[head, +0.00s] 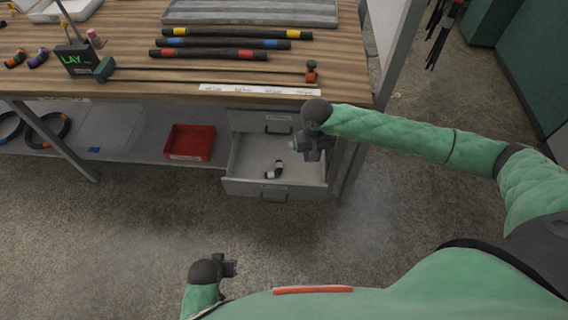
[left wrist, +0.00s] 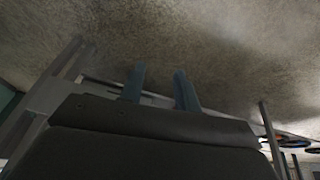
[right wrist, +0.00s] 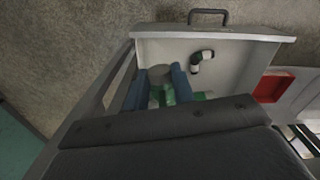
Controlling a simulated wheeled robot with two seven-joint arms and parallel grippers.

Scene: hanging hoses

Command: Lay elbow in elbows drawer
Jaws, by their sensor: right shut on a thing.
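The elbows drawer (head: 240,187) is pulled open under the right end of the workbench. One dark elbow with white ends (head: 274,170) lies on its floor; it also shows in the right wrist view (right wrist: 202,60). My right gripper (head: 303,154) is over the right part of the open drawer. In the right wrist view it is shut on a green and grey elbow (right wrist: 167,95), partly hidden by the fingers and the wrist. My left gripper (head: 232,266) is low in front of the bench, away from the drawer. Its fingers stand apart and empty in the left wrist view (left wrist: 160,88).
A closed drawer (head: 262,122) sits above the open one. A red bin (head: 189,143) stands on the lower shelf to the left. The floor in front is clear.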

